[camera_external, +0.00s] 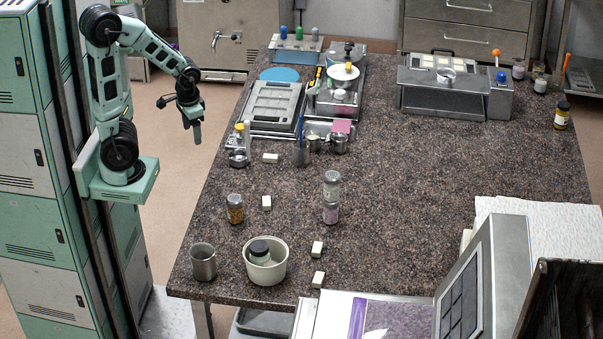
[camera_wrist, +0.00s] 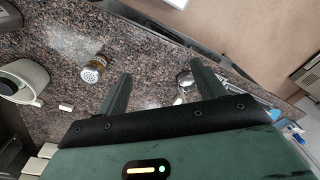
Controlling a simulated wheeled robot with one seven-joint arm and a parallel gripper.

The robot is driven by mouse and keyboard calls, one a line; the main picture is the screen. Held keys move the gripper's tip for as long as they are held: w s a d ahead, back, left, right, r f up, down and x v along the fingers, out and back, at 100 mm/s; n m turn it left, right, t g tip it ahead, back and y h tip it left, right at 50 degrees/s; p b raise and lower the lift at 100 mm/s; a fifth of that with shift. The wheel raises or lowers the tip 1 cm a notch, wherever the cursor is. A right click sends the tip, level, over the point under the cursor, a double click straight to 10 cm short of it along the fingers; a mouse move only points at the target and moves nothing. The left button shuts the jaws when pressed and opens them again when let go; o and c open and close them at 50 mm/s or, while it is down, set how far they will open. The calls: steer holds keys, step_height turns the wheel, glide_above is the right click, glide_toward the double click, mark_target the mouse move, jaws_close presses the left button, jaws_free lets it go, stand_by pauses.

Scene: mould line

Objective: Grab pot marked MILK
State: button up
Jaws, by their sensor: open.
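No label reading MILK can be made out in either view, so I cannot tell which pot it is. A white-lidded jar (camera_external: 332,178) stands on a jar with purple contents (camera_external: 331,213) at mid table. A jar with amber contents (camera_external: 235,210) stands left of them; a jar with a perforated cap (camera_wrist: 93,70) shows in the wrist view. A dark-lidded jar (camera_external: 260,250) sits inside a cream bowl (camera_external: 281,268). My gripper (camera_external: 196,136) hangs beyond the table's left edge, apart from all jars. In the wrist view its fingers (camera_wrist: 161,84) are apart and empty.
A metal cup (camera_external: 203,262) stands at the front left of the speckled table (camera_external: 430,180). Small white blocks (camera_external: 270,158) are scattered about. Trays and a scale-like device (camera_external: 340,90) fill the back left. Several jars, one yellow (camera_external: 561,117), stand far right. The table's middle right is clear.

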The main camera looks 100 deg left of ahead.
stand_by(0.3)
steer(key=o, duration=0.5)
steer(key=n+t+y+b, duration=0.5)
steer(key=n+t+y, duration=0.7)
steer(key=n, duration=2.2)
glide_toward(212, 252)
steer(key=a+t+h+p, duration=0.3)
steer(key=shift+p, duration=0.3)
steer(key=p+x, duration=0.2)
steer(key=x, duration=0.3)
steer(key=shift+w, duration=0.25)
steer(key=shift+w+a+f+p, duration=0.1)
steer(key=shift+w+a+p, duration=0.2)
steer(key=shift+w, duration=0.15)
